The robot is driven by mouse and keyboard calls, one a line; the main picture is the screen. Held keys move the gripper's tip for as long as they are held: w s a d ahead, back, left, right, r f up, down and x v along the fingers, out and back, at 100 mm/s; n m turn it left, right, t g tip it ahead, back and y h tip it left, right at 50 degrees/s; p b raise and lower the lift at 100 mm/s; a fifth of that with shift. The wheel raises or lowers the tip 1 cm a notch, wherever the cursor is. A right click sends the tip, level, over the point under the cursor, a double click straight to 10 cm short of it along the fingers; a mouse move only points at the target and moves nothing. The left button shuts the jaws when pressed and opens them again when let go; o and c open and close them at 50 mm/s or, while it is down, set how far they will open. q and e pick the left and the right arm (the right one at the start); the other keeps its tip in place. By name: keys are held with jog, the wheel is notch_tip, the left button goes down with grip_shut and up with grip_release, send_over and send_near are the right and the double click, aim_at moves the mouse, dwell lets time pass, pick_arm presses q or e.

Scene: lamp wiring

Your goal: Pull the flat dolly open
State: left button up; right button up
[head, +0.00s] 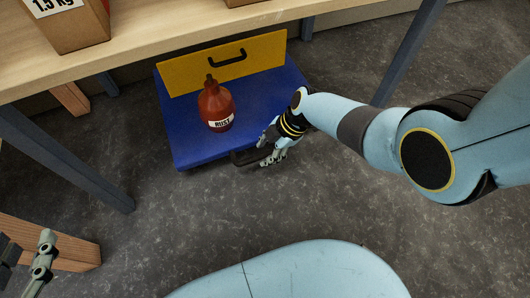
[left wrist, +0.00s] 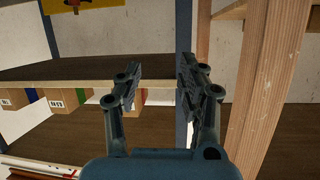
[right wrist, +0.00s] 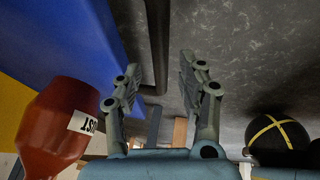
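The flat dolly (head: 185,140) is a low blue platform on the floor, partly under the workbench. A dark handle bar (head: 247,157) shows at its near edge. My right gripper (head: 272,156) is low at that edge, by the right end of the bar. In the right wrist view its fingers (right wrist: 157,75) are apart, and a dark bar (right wrist: 156,25) shows in the gap between them. I cannot tell whether they touch it. The blue dolly side (right wrist: 90,35) is left of the fingers. My left gripper (head: 42,262) is at the lower left, far from the dolly; its fingers (left wrist: 157,78) are apart and empty.
A red bottle labelled RUST (head: 215,105) stands on the dolly. A yellow panel with a black handle (head: 190,72) is at its far edge. The workbench (head: 130,45) overhangs it, with legs (head: 65,158) on both sides. Floor in front is clear.

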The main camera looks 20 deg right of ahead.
pick_arm(q)
jog(key=shift+w+d+r+t+b, duration=0.15)
jog(key=shift+w+r+t, duration=0.5)
jog(key=shift+r, duration=0.4)
jog(key=shift+w+d+r+t+b, duration=0.15)
jog(key=shift+w+r+t, duration=0.3)
jog(key=shift+w+r, duration=0.45)
pick_arm(e)
jog(key=shift+w+a+f, duration=0.1)
jog(key=shift+a+f, duration=0.15)
jog(key=shift+f, duration=0.3)
pick_arm(q)
jog(key=shift+s+r, duration=0.1)
jog(key=shift+s, duration=0.05)
pick_arm(e)
grip_shut()
